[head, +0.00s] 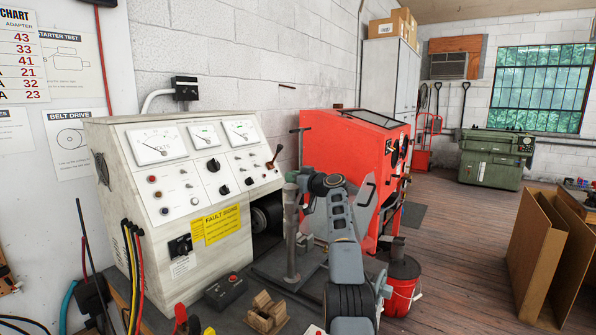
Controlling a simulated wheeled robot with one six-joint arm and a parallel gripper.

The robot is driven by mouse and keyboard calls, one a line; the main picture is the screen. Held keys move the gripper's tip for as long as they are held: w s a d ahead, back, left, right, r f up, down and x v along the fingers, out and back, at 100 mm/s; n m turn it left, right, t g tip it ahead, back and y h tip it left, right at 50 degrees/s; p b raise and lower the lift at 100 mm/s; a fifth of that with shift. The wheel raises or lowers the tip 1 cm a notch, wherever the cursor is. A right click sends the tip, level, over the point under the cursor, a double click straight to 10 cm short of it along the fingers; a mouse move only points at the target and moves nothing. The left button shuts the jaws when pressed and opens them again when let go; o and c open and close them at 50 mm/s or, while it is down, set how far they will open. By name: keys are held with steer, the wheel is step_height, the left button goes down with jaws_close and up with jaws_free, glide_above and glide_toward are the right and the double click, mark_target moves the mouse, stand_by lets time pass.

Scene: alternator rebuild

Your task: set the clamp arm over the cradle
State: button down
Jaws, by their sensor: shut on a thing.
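The clamp stands on the bench beside the test panel, with a grey upright post (292,240). A dark T-handled screw (300,143) rises above the post top. The clamp arm (293,177) is small here and largely hidden around the post top. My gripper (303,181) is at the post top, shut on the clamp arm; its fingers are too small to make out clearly. My grey arm reaches up from the bottom middle and hides much of the area right of the post. The cradle cannot be clearly made out; metal parts show low behind my arm.
The test panel (190,190) stands left of the clamp and a red cabinet (345,150) behind it. A wooden V-block (266,313) and a black switch box (226,290) lie on the front bench. A red bucket (403,285) stands right; open floor lies beyond.

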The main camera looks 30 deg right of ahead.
steer(key=shift+w+a+f+y, duration=0.1)
steer(key=shift+a+f+y, duration=0.1)
steer(key=shift+a+y, duration=0.25)
steer(key=c, duration=1.5)
jaws_free()
steer(key=shift+c, duration=0.2)
steer(key=shift+o, duration=0.7)
steer(key=shift+a+r, duration=0.15)
steer(key=shift+a, duration=0.05)
steer(key=o, duration=0.3)
steer(key=shift+r, duration=0.1)
steer(key=shift+s, duration=0.2)
steer(key=shift+d, duration=0.2)
steer(key=shift+s, duration=0.1)
